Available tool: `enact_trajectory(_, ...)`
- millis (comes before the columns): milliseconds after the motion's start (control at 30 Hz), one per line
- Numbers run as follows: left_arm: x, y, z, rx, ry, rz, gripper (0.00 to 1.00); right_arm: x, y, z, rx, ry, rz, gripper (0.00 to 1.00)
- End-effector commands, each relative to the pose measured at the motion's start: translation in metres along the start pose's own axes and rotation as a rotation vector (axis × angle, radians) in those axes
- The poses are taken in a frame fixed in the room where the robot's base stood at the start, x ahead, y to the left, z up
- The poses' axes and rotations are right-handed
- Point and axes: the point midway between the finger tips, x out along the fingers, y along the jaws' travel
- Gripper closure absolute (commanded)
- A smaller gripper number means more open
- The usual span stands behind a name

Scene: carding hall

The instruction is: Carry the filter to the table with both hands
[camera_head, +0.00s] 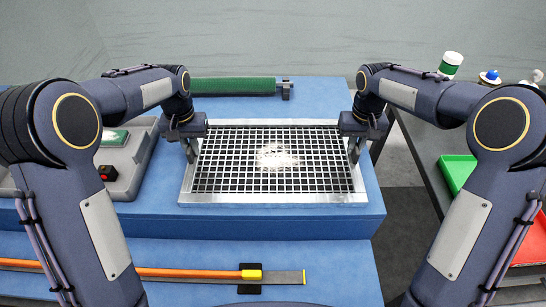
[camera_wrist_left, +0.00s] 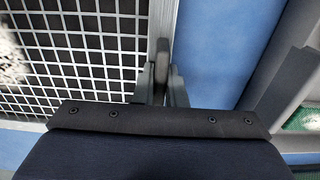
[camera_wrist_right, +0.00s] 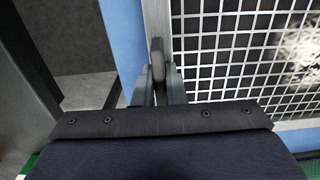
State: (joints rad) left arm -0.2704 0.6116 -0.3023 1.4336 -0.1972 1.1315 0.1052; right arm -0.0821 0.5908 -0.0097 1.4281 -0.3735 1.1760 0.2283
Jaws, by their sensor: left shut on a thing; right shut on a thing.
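The filter (camera_head: 235,198) is a rectangular metal frame with a pale square grid and a white fluffy patch near its middle. In the head view it is level over the blue surface; I cannot tell whether it touches it. My left gripper (camera_head: 192,152) is shut on the filter's left side, and its fingers (camera_wrist_left: 162,80) show at the frame edge in the left wrist view. My right gripper (camera_head: 355,152) is shut on the right side, with its fingers (camera_wrist_right: 158,75) at the frame edge in the right wrist view. The blue table or bench (camera_head: 280,222) lies beneath the filter.
A green roller (camera_head: 233,86) lies behind the filter. A grey device (camera_head: 140,150) with a red button (camera_head: 107,172) is at the left. An orange-and-grey strip (camera_head: 200,273) lies on the lower front ledge. At right, a dark table holds a green tray (camera_head: 458,170) and a green-and-white container (camera_head: 451,64).

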Motion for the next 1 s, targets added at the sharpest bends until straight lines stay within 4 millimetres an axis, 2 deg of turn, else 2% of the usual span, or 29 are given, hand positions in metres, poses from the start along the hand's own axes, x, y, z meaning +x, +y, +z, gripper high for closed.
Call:
enact_trajectory(433, -0.007, 0.000, -0.001, 0.000, 0.002, 0.000, 1.00, -0.007, 0.000, -0.001, 0.000, 0.003, 0.000, 1.00)
enact_trajectory(800, -0.043, 0.000, 0.000, 0.000, 0.001, 0.000, 1.00, -0.044, 0.000, -0.001, 0.000, 0.003, 0.000, 1.00)
enact_trajectory(1000, -0.052, 0.000, 0.000, 0.000, 0.001, 0.000, 1.00, -0.052, 0.000, 0.000, 0.000, 0.002, 0.000, 1.00)
